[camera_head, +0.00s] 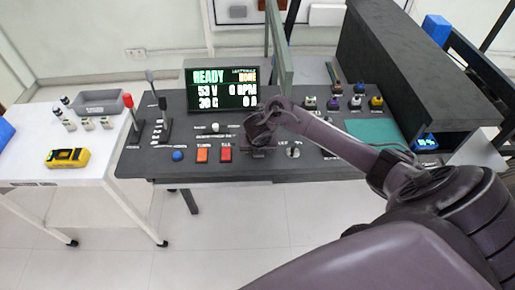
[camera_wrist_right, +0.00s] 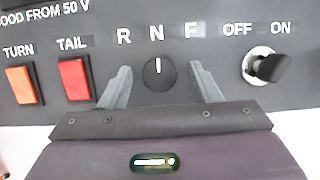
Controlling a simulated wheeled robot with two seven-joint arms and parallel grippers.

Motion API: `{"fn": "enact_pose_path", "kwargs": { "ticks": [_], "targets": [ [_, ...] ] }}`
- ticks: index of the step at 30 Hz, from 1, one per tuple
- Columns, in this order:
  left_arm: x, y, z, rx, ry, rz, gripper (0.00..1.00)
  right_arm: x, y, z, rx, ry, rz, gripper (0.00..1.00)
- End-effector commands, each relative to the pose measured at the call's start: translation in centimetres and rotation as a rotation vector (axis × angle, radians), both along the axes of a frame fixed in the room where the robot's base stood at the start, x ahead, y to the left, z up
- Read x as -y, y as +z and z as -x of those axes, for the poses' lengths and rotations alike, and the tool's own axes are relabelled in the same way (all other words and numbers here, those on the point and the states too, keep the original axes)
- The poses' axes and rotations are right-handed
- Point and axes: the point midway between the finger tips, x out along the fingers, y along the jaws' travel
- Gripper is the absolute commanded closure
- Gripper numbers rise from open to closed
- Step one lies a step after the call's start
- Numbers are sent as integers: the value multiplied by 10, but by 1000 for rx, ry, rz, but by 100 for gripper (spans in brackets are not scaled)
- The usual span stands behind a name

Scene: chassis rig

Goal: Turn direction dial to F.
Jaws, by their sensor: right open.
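The direction dial (camera_wrist_right: 159,74) is a round black knob on the dark console panel, under the letters R, N and F. Its white mark points straight up at N. My right gripper (camera_wrist_right: 160,90) is open, with one grey finger on each side of the dial. A gap shows between each finger and the knob. In the head view my right gripper (camera_head: 260,147) is over the front of the console and hides the dial. My left gripper is not in view.
Right of the dial is a black OFF/ON switch (camera_wrist_right: 266,66). Left are the red TAIL switch (camera_wrist_right: 75,80) and orange TURN switch (camera_wrist_right: 23,85). The display (camera_head: 222,89) stands behind, reading READY and NONE. A red-topped lever (camera_head: 132,118) stands at the console's left end.

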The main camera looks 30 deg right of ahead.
Motion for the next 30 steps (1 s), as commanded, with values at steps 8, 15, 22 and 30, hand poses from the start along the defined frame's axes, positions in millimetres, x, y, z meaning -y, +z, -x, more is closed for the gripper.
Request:
{"fn": "enact_pose_path", "kwargs": {
  "ticks": [8,15,22,30],
  "targets": [
    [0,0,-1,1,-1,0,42,0,0,0,0,-1,0,71],
    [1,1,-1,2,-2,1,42,0,1,0,0,-3,0,88],
    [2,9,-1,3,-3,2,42,-1,3,0,0,-56,1,88],
    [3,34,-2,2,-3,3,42,-2,6,-1,-2,-234,-1,88]
  ]
}}
